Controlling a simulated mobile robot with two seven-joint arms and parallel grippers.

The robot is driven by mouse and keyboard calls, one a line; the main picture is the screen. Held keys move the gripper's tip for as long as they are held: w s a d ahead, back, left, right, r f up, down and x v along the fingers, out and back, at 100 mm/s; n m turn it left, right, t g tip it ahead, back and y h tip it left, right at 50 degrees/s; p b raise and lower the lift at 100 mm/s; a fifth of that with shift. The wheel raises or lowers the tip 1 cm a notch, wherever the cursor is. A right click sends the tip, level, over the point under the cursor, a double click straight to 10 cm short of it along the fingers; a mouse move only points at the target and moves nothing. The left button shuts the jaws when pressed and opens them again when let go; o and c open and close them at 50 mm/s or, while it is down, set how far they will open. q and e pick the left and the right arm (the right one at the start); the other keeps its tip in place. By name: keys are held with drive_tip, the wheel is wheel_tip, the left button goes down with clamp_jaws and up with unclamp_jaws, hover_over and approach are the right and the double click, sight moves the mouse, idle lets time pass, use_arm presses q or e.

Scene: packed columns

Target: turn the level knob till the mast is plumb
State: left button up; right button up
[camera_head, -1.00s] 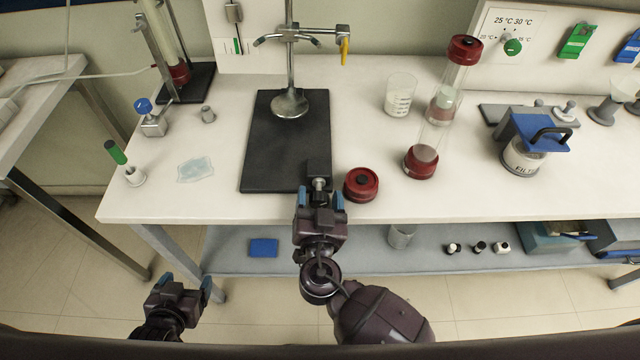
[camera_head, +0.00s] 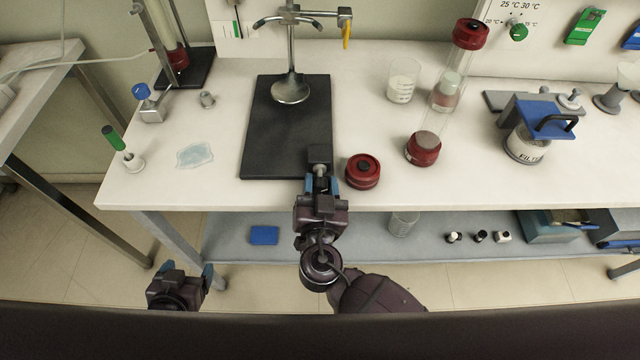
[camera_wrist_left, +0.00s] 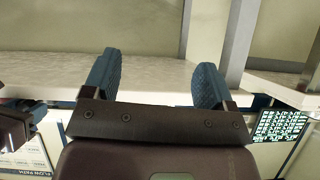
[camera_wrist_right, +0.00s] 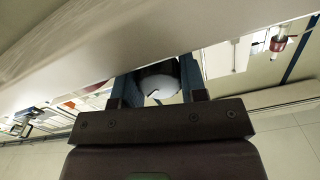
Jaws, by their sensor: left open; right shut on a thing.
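The metal mast (camera_head: 291,55) rises from a black base plate (camera_head: 270,130). It looks close to upright in the head view, but I cannot tell whether it is exactly plumb. The level knob (camera_head: 320,170) sits at the plate's front right corner, below a small black block. My right gripper (camera_head: 322,184) is shut on the knob from the front; the knob's round pale face (camera_wrist_right: 160,84) shows between its fingers in the right wrist view. My left gripper (camera_head: 187,270) is open and empty, low in front of the table; its spread fingers (camera_wrist_left: 157,82) show in the left wrist view.
A red cap (camera_head: 362,171) lies just right of the knob. A glass column with red ends (camera_head: 423,150) stands further right. A shelf (camera_head: 350,250) runs below the tabletop.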

drive_tip(key=n+b, duration=0.1)
drive_tip(key=b, duration=0.2)
drive_tip(key=shift+f+b, duration=0.3)
drive_tip(key=shift+f, duration=0.05)
drive_tip(key=shift+r+n+b, duration=0.2)
drive_tip(key=shift+n+b, duration=0.4)
drive_tip(key=shift+b, duration=0.1)
drive_tip(key=shift+r+n, duration=0.2)
drive_tip(key=shift+n, duration=1.3)
use_arm(q)
drive_tip(key=shift+s+d+f, duration=0.1)
drive_tip(key=shift+f, duration=1.15)
drive_tip(key=shift+d+f, duration=0.1)
drive_tip(key=shift+f, duration=1.15)
use_arm(e)
drive_tip(key=shift+a+n, duration=0.1)
drive_tip(key=shift+n, duration=0.6)
drive_tip(key=shift+r, duration=0.1)
drive_tip(key=o, duration=0.9)
drive_tip(key=shift+w, duration=0.1)
use_arm(q)
drive_tip(key=shift+w+d, duration=0.1)
drive_tip(key=shift+w, duration=0.2)
